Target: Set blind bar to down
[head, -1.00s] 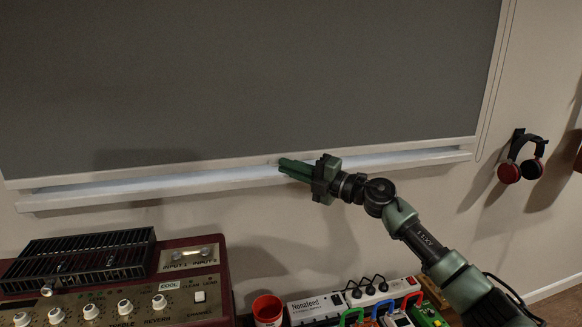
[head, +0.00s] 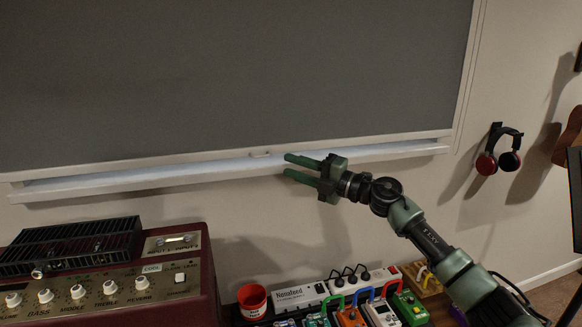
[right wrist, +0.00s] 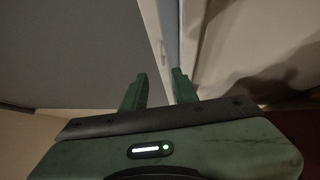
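The grey roller blind (head: 230,75) hangs over the window in the head view, with its light blind bar (head: 190,158) along the bottom edge. A small pull handle (head: 261,154) sits on the bar. A narrow lit gap shows between the bar and the sill. My right gripper (head: 288,167) is open and empty, its green fingers pointing left, just right of the handle and apart from it. In the right wrist view, its fingers (right wrist: 158,90) stand apart near the bar (right wrist: 158,45). My left gripper is not in view.
Red headphones (head: 498,150) hang on the right wall. The wall between sill and amplifier is clear.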

